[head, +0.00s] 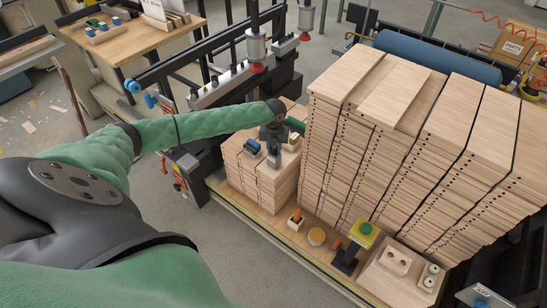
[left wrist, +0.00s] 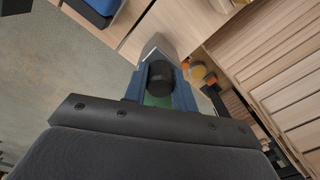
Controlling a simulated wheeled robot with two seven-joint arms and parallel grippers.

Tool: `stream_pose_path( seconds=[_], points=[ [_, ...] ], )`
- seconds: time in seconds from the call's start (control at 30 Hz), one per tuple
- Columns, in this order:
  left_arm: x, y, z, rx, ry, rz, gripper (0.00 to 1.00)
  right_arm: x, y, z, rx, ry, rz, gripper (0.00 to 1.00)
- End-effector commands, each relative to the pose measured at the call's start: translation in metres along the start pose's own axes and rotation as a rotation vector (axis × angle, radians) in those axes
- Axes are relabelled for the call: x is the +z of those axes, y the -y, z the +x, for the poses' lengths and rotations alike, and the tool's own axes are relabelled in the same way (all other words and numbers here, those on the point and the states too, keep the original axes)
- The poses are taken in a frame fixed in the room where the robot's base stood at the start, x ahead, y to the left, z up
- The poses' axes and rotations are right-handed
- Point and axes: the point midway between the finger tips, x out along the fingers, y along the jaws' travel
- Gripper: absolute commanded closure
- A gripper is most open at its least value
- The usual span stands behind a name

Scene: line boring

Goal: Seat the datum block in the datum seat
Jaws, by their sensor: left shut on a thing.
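My left gripper (head: 272,150) is above the low stack of boards (head: 284,185) at the centre of the head view, pointing down. In the left wrist view its blue fingers (left wrist: 159,90) are shut on a grey block with a black round knob (left wrist: 160,78), which I take to be the datum block. The block's grey pointed end (left wrist: 158,46) sticks out past the fingers; the grey block (head: 269,177) also shows below the gripper in the head view. Whether it touches the boards is unclear. I cannot make out the datum seat for certain. My right gripper is not in view.
A blue-topped dark piece (head: 251,147) lies on the low stack, left of the gripper. Tall board stacks (head: 400,130) stand close on the right. A black boring machine (head: 220,90) stands behind. Small fixtures, including a yellow one with a green button (head: 364,232), line the front.

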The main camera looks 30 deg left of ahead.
Motion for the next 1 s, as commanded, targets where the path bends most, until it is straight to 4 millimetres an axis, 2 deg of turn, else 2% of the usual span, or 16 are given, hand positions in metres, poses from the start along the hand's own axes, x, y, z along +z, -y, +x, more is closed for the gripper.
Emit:
stream_pose_path(
  seconds=[0.53, 0.87, 0.9, 1.0],
  points=[
    [0.001, 0.0, -0.015, -0.001, 0.001, 0.0, 1.0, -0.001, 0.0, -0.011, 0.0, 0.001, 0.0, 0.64],
    [0.001, 0.0, -0.016, -0.001, 0.001, 0.0, 1.0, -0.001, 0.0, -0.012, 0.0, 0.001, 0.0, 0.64],
    [0.001, 0.0, -0.016, -0.001, 0.001, 0.0, 0.77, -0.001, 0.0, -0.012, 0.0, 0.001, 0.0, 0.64],
    [0.001, 0.0, -0.016, -0.001, 0.001, 0.0, 0.97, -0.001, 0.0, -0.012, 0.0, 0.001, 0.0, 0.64]
  ],
)
